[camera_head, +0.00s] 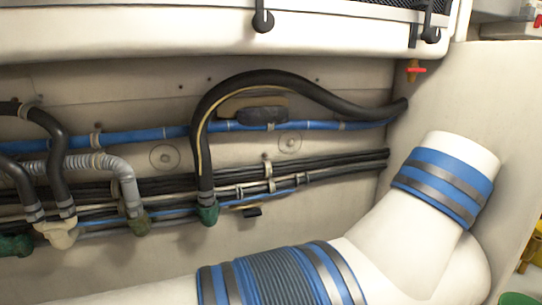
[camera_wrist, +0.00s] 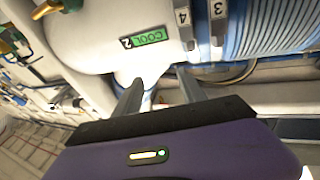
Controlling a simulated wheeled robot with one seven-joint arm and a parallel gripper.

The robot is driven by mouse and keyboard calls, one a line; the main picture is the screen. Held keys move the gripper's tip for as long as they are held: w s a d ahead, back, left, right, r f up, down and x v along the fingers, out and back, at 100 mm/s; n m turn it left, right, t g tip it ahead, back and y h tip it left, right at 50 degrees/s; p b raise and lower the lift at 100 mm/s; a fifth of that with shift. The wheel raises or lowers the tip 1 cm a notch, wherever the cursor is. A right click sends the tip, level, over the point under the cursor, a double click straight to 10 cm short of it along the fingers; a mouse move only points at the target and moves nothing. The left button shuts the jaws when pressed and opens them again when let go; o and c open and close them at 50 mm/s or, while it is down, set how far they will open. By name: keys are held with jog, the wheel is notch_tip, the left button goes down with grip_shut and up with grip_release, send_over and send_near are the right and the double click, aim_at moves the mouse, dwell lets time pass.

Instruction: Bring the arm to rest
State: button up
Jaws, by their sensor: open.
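My gripper (camera_wrist: 158,85) shows in the wrist view, with its two grey fingers spread apart and nothing visible between them. Its purple body fills the lower part of that view. The fingers point toward a white rounded pipe or housing (camera_wrist: 95,45) with a green "COOL 2" label (camera_wrist: 148,38). I cannot tell whether the fingertips touch it. Neither the gripper nor the arm can be made out in the head view.
A thick white pipe (camera_head: 395,245) with a blue ribbed sleeve (camera_head: 275,278) crosses the front of the head view. Black hoses (camera_head: 285,80) and a blue hose (camera_head: 165,134) run along the back wall. A red-handled valve (camera_head: 416,70) sits upper right. Tags "4" and "3" mark clamps (camera_wrist: 217,22) in the wrist view.

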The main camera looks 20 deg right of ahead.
jog(key=s+a+f+n+g+y, duration=0.2)
jog(key=s+a+f+y, duration=0.1)
jog(key=s, duration=0.4)
jog(key=s+a+f+n+g+y, duration=0.2)
jog(key=s+a+f+y, duration=0.1)
jog(key=s+a+f, duration=0.2)
notch_tip(320, 180, down, 2)
jog(key=s, duration=0.2)
jog(key=shift+s+a+g, duration=0.15)
jog(key=shift+s+g, duration=0.15)
jog(key=shift+s, duration=0.1)
